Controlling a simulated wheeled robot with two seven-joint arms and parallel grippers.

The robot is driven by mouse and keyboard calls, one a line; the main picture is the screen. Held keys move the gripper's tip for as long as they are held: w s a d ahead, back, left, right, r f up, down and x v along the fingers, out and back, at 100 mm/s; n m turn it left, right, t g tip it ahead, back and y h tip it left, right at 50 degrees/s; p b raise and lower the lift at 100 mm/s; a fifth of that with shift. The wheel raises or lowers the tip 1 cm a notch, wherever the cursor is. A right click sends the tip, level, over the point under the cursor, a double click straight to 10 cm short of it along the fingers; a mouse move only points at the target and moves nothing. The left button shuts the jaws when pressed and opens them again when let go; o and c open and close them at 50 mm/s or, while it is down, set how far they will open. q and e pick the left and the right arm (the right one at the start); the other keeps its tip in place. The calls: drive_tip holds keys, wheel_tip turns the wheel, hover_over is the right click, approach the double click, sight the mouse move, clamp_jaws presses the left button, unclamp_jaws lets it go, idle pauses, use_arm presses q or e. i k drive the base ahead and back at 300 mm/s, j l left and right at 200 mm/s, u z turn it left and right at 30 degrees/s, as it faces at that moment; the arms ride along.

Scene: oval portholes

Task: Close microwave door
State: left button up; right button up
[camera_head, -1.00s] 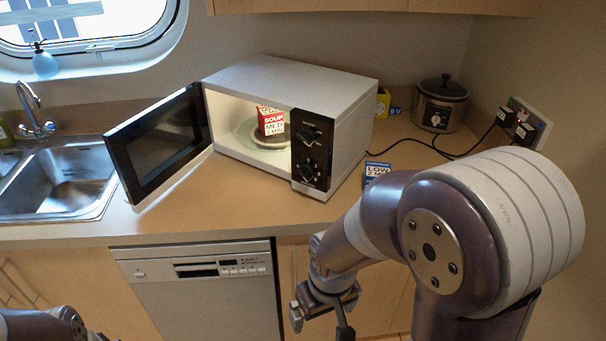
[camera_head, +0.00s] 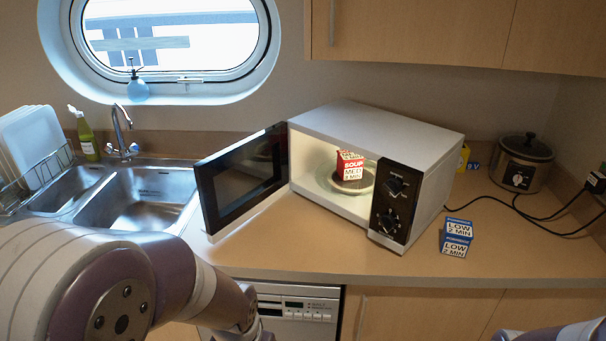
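The white microwave (camera_head: 375,128) stands on the wooden counter with its black-framed door (camera_head: 240,178) swung wide open to the left. Inside the lit cavity, a red and white soup box (camera_head: 351,172) sits on the round turntable. My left arm comes in from the lower left, below and left of the door and apart from it. Its gripper end is low, near the dishwasher front, and its fingers are not visible. Of my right arm only a small part shows at the bottom right edge; its gripper is out of view.
A blue and white box (camera_head: 457,237) stands on the counter right of the microwave. A slow cooker (camera_head: 522,163) with black cables is at the back right. A sink (camera_head: 150,200) lies left of the door. The counter (camera_head: 300,252) in front of the microwave is clear.

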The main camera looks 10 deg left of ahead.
sight(237, 181)
drive_tip(key=j+z, duration=0.25)
drive_tip(key=j, duration=0.25)
drive_tip(key=j+z, duration=0.2)
drive_tip(key=j, duration=0.25)
drive_tip(key=j+z, duration=0.25)
drive_tip(key=j, duration=0.25)
drive_tip(key=k+j+z, duration=0.2)
drive_tip(key=j, duration=0.25)
drive_tip(key=j+z, duration=0.25)
drive_tip(key=j, duration=0.2)
drive_tip(key=k+j, duration=0.1)
drive_tip(key=j, duration=0.25)
drive_tip(key=k+j, duration=0.15)
drive_tip(key=j, duration=0.2)
drive_tip(key=k+j, duration=0.1)
drive_tip(key=j, duration=0.2)
drive_tip(key=k+j, duration=0.15)
drive_tip(key=j, duration=0.2)
drive_tip(key=k+j, duration=0.1)
drive_tip(key=j, duration=0.25)
drive_tip(key=j+u, duration=0.3)
drive_tip(key=u, duration=0.15)
drive_tip(key=j+u, duration=0.45)
drive_tip(key=k+l, duration=0.05)
drive_tip(key=l, duration=0.05)
